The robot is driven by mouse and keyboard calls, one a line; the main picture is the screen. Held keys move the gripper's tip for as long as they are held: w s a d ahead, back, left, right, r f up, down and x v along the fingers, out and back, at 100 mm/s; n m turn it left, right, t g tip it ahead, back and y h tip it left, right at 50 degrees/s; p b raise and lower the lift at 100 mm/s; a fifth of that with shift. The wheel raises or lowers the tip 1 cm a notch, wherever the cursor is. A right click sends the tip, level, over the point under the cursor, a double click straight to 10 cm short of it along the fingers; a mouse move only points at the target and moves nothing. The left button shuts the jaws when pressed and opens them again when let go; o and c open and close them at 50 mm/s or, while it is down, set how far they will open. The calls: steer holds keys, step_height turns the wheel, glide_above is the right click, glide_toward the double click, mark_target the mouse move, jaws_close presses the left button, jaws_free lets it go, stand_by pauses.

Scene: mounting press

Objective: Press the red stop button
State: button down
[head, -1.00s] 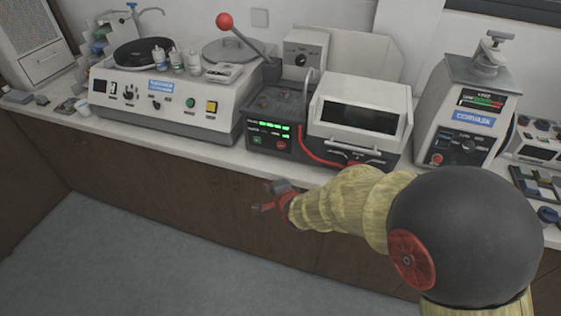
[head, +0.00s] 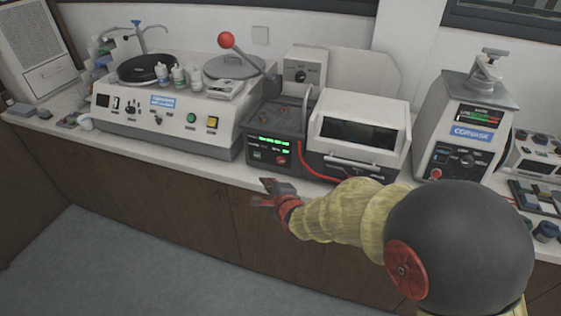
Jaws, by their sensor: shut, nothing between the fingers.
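The mounting press (head: 358,158) stands mid-counter in the head view, with a dark control panel at its left. A small red button (head: 283,160) is on that panel's front, beside a green button (head: 257,155) and below lit green displays. I cannot read a stop label on it. My gripper (head: 261,194) is shut and empty. It is in front of the counter, below and slightly left of the red button in the picture, and apart from the panel. The button is not hidden by my arm.
A polishing machine (head: 140,122) with bottles on top stands left of the press. A lever with a red ball (head: 226,40) rises behind. Another device with a red knob (head: 436,174) stands at right. The counter's front edge (head: 215,178) lies behind my gripper; the floor is clear.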

mark_target(281, 160)
steer(key=w+d, duration=0.1)
steer(key=w, duration=0.3)
steer(key=w+d, duration=0.1)
steer(key=w, duration=0.2)
steer(key=shift+d+p, duration=0.3)
steer(key=shift+p, duration=0.1)
stand_by(1.1)
steer(key=shift+w+d, duration=0.15)
steer(key=shift+w, duration=0.25)
steer(key=shift+w+d+p, duration=0.15)
steer(key=shift+w+p, duration=0.2)
steer(key=shift+p, duration=0.05)
stand_by(0.6)
stand_by(0.3)
steer(key=shift+s+a, duration=0.3)
steer(key=shift+s, duration=0.45)
